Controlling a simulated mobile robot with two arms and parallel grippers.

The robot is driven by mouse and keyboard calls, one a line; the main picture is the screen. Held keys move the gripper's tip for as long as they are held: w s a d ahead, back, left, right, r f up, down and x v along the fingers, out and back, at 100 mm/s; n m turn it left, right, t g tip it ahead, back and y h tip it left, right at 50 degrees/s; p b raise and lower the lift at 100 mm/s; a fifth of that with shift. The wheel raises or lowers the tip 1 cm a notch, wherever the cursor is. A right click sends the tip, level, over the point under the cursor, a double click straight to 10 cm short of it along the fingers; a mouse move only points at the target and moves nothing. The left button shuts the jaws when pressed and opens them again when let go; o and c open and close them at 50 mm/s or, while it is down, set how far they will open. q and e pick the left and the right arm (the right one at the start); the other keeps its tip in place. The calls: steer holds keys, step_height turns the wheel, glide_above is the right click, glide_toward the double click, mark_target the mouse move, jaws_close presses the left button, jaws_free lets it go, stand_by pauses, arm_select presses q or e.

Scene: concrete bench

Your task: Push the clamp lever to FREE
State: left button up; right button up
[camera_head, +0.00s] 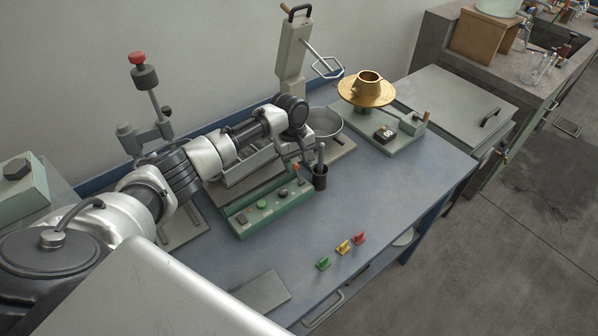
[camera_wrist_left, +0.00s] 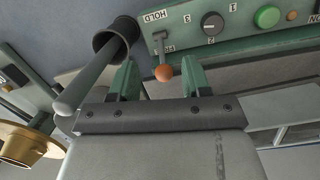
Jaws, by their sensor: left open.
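The clamp lever is a short grey stem with an orange ball knob (camera_wrist_left: 164,73). It stands at the end of a green control box (camera_head: 262,207), which also shows in the left wrist view (camera_wrist_left: 240,22). The HOLD label is readable beside the stem's upper end; another label, partly hidden, shows near the knob. The lever's exact setting is unclear. My left gripper (camera_wrist_left: 158,62) is open, its green fingers on either side of the knob in the left wrist view. Contact cannot be judged. My right gripper is not in view.
A dark cup (camera_head: 320,177) holding a grey rod stands close beside the lever end; it looms in the left wrist view (camera_wrist_left: 118,38). A metal pan (camera_head: 325,123) and brass bowl (camera_head: 367,90) stand behind. Coloured clips (camera_head: 342,247) lie in front. The bench's right front is clear.

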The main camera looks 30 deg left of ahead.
mark_target(295, 166)
arm_select(q)
steer(key=r, duration=0.6)
steer(key=shift+a, duration=0.4)
steer(key=shift+f, duration=0.1)
